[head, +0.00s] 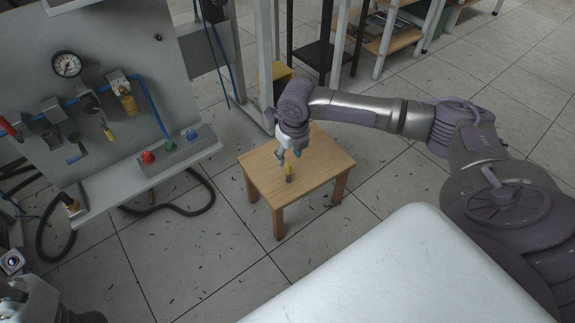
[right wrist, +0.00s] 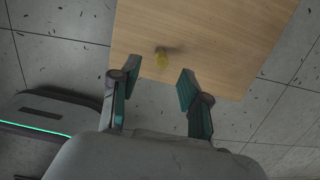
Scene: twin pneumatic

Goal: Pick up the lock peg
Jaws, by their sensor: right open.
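The lock peg (head: 289,174), small with a yellow top and a dark lower part, stands on the small wooden table (head: 318,165). In the right wrist view the yellow peg (right wrist: 161,60) is on the table top, just beyond the fingertips and roughly between them. My right gripper (head: 290,156) is above the peg, pointing down; its fingers partly overlap the peg's top in the head view. In the right wrist view the gripper (right wrist: 155,82) is open, with nothing between the fingers. My left gripper's fingers do not show.
A grey panel (head: 120,35) with a gauge (head: 67,64), valves and blue tubes stands at the left. Its ledge carries red, green and blue buttons (head: 169,146). A black hose (head: 190,206) lies on the tiled floor. Shelving stands behind. Floor around the table is mostly open.

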